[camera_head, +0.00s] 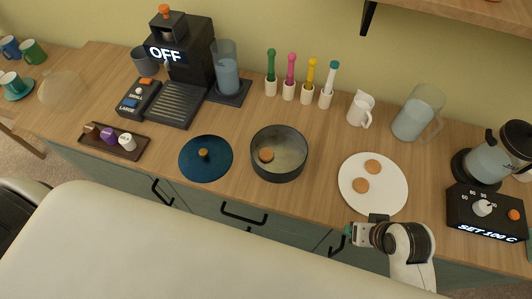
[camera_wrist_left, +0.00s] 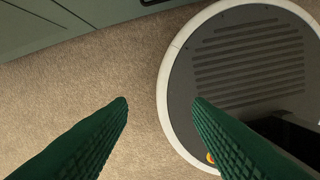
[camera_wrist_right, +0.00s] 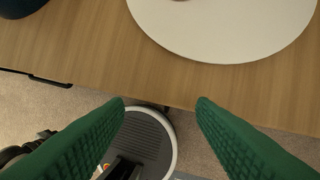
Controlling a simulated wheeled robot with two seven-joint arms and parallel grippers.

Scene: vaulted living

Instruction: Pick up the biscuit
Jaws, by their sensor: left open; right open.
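Two round brown biscuits, one (camera_head: 373,167) further back and one (camera_head: 361,186) nearer, lie apart on a white round plate (camera_head: 390,195). A third biscuit (camera_head: 266,155) lies inside the dark round pot (camera_head: 279,176). My right gripper (camera_head: 348,230) is open and empty at the counter's front edge, just in front of the plate. In the right wrist view its green fingers (camera_wrist_right: 161,103) are apart, with the plate (camera_wrist_right: 230,35) beyond them. My left gripper (camera_wrist_left: 160,103) is open and empty over the floor, outside the head view.
A blue lid (camera_head: 196,167) lies left of the pot. A coffee machine (camera_head: 180,60), a small tray (camera_head: 90,140), several upright coloured-handled tools (camera_head: 291,75), a white jug (camera_head: 361,108), a glass pitcher (camera_head: 417,112) and a kettle (camera_head: 492,160) on its base surround them. Bare wood separates pot and plate.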

